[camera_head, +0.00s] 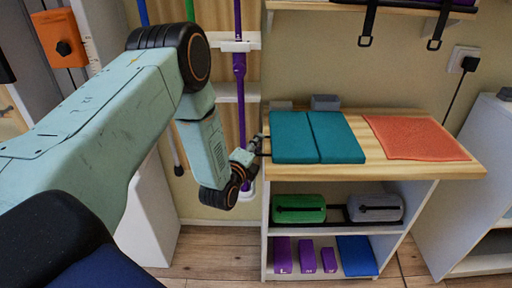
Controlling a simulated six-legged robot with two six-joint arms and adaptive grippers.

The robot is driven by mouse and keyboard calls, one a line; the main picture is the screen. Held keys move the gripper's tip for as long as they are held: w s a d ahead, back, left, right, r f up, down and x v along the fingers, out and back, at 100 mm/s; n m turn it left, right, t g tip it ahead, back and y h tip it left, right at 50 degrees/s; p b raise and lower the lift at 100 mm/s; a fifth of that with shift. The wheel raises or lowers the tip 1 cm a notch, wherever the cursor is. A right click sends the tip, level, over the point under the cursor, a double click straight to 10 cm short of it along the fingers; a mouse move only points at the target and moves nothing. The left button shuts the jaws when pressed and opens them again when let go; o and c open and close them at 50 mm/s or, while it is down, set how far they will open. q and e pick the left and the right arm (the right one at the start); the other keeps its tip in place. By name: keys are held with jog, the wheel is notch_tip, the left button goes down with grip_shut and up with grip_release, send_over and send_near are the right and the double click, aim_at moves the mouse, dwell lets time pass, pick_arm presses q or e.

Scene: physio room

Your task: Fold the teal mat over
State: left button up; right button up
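The teal mat (293,137) lies flat and unfolded on the left part of the wooden bench top (405,171). It has two panels side by side, with a dark seam between them. My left gripper (259,147) is at the mat's left edge, at about the height of the bench top. Its fingers are small and dark here, and I cannot tell whether they are apart, closed or touching the mat. My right gripper is not in view.
An orange cloth (415,137) lies right of the mat. Two grey blocks (325,102) stand behind it. Shelves below hold a green roll (299,208), a grey roll (374,207), purple boxes (306,256) and a blue item (357,256). A purple pole (240,100) stands behind my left arm.

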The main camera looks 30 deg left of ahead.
pick_arm(q)
jog(key=shift+c, duration=0.2)
grip_shut()
